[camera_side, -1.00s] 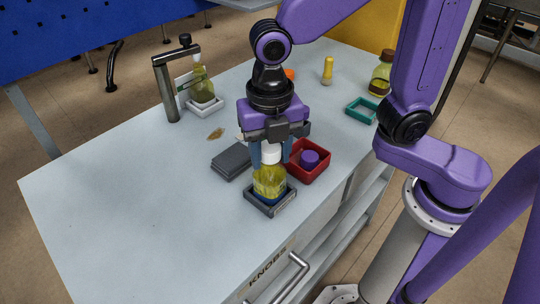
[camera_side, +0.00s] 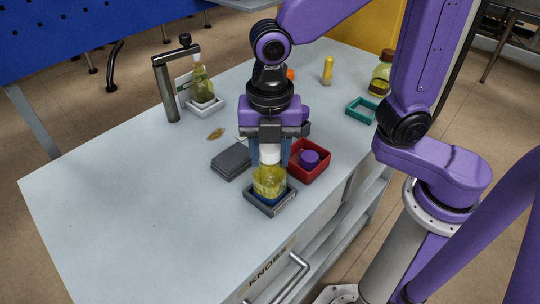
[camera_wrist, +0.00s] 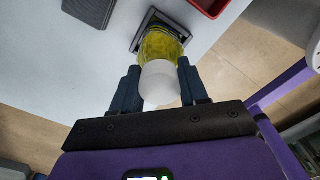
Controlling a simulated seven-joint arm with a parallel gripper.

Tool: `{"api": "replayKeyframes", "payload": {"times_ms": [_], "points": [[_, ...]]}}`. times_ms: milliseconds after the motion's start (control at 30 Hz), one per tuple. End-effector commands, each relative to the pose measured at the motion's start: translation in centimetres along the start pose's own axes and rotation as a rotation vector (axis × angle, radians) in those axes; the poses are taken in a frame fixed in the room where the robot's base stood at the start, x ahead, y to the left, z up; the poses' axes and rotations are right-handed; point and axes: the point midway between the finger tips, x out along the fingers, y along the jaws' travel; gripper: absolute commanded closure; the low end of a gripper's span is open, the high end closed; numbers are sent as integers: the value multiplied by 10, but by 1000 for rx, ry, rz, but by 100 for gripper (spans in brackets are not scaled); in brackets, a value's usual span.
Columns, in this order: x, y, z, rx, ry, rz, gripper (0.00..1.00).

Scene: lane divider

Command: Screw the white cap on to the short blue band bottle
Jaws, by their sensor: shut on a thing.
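The short blue band bottle (camera_side: 269,184), with yellow-green contents, stands upright in a dark grey square holder (camera_side: 287,203) near the table's front edge. My gripper (camera_side: 269,154) is right above it, pointing down, shut on the white cap (camera_side: 269,153). The cap sits at the bottle's mouth; I cannot tell whether its thread has caught. In the wrist view the white cap (camera_wrist: 160,83) is between the two dark fingers, with the yellow bottle (camera_wrist: 160,46) directly beyond it. The blue band is mostly low on the bottle, partly hidden by the holder.
A red tray (camera_side: 313,173) with a purple round piece (camera_side: 310,158) is close on the right. Grey slabs (camera_side: 231,161) lie to the left. Farther back are another bottle in a white holder (camera_side: 206,107), a metal post, a yellow piece (camera_side: 328,71) and a teal frame (camera_side: 360,110). The left table is clear.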

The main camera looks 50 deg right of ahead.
Motion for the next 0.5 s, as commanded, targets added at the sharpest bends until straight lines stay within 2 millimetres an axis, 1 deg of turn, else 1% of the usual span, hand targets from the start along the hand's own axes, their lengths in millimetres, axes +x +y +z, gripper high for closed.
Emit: {"api": "replayKeyframes", "payload": {"times_ms": [233,400,500], "points": [[0,0,0,10,0,0,77],[0,0,0,122,0,0,77],[0,0,0,152,0,0,77]]}}
